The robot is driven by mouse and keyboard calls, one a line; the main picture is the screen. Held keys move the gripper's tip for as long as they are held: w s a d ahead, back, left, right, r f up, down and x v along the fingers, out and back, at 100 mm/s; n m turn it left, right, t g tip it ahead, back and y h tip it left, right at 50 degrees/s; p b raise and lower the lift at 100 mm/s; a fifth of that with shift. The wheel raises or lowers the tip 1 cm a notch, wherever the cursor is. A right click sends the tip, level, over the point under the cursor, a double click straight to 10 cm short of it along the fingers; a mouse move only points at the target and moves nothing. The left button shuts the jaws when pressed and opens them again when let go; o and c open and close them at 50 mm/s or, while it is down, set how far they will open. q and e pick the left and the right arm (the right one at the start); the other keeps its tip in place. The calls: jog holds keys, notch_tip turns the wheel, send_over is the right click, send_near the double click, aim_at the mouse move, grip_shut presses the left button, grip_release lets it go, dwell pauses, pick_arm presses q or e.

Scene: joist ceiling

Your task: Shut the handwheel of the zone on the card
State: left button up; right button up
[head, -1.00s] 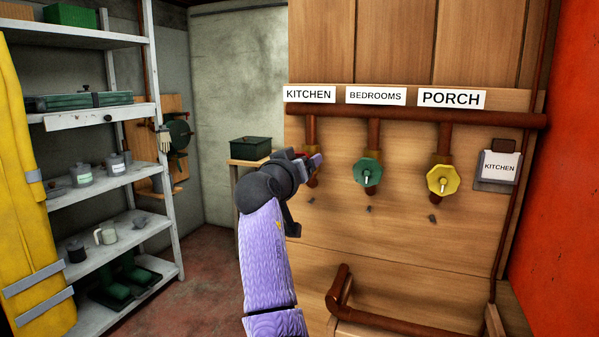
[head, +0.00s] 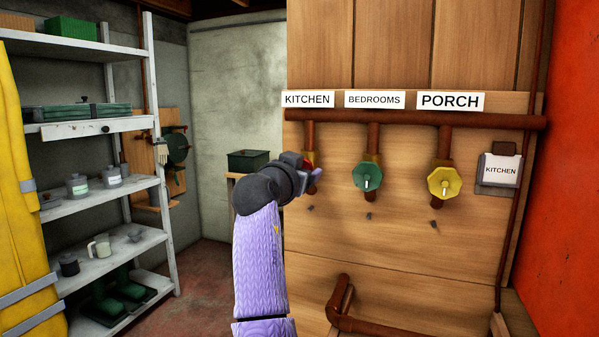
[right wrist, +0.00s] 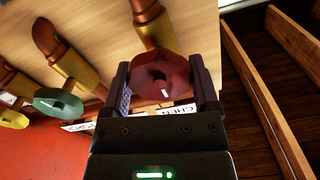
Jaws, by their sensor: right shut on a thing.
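The card (head: 501,171) in a holder at the right of the board reads KITCHEN. The red handwheel (head: 308,164) sits under the KITCHEN label (head: 308,100) and is mostly hidden behind my right gripper (head: 306,178) in the head view. In the right wrist view the red handwheel (right wrist: 162,80) lies between the two fingers of my right gripper (right wrist: 164,92), which is shut on it. A white mark shows on the wheel's face. The green handwheel (head: 367,176) is under BEDROOMS and the yellow one (head: 444,183) under PORCH. My left gripper is not in view.
A copper pipe (head: 420,119) runs across the board above the wheels, with another pipe (head: 380,325) low down. Shelves (head: 110,190) with pots and boxes stand at the left. A dark green box (head: 248,160) stands behind my right arm.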

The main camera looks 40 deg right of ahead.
jog(key=shift+f, duration=0.15)
jog(key=o, duration=1.1)
jog(key=v, duration=1)
jog(key=shift+p, duration=0.35)
